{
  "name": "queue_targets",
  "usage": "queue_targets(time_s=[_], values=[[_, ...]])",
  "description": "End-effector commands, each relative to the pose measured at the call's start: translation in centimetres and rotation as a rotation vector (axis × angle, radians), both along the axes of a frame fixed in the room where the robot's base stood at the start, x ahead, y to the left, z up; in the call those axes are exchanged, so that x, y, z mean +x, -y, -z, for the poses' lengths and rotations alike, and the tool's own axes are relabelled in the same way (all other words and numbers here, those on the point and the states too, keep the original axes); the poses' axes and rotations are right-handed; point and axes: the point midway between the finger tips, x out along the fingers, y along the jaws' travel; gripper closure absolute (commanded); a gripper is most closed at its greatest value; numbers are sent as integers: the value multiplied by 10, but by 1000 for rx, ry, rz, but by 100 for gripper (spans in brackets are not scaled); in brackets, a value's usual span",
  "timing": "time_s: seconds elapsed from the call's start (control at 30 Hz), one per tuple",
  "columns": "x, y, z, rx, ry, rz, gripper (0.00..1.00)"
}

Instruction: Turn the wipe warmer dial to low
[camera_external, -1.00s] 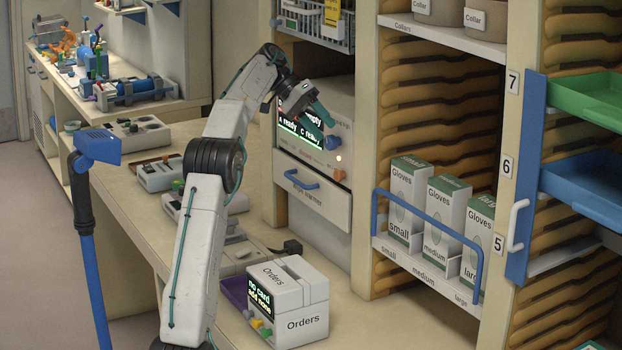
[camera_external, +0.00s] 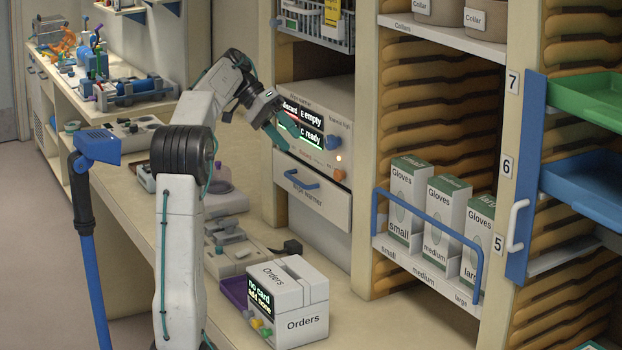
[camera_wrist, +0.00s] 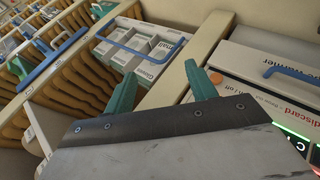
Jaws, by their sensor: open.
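The warmer drawer (camera_external: 304,203), with a blue bar handle (camera_external: 301,180), is shut under a cream unit with a lit screen (camera_external: 305,131). A blue knob (camera_external: 333,142) sits on that unit, right of the screen; I cannot tell whether it is the warmer's dial, and no low mark is readable. My gripper (camera_external: 291,142) is open and empty, in front of the screen and left of the knob. In the wrist view, its teal fingers (camera_wrist: 160,68) are spread apart, and the warmer front (camera_wrist: 255,52) is at right.
An orange button (camera_external: 338,174) sits below the knob, and it also shows in the wrist view (camera_wrist: 215,77). Glove boxes (camera_external: 442,212) stand behind a blue rail (camera_external: 430,221) at right. An Orders box (camera_external: 303,307) stands on the counter. A wire basket (camera_external: 318,30) is above the unit.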

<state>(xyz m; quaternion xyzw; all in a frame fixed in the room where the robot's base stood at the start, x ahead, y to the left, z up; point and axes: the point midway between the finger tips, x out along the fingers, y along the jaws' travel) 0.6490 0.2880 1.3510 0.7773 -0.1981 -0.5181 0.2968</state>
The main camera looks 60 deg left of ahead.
Motion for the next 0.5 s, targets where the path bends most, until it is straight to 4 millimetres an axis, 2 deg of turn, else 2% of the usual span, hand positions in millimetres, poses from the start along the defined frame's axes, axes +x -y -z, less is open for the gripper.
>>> queue_targets(time_s=[0.27, 0.37, 0.43, 0.5], values=[[4, 4, 1, -2, -2, 10, 44], [23, 15, 6, 9, -11, 56, 44], [46, 18, 7, 94, -24, 84, 44], [73, 12, 7, 240, -34, 92, 44]])
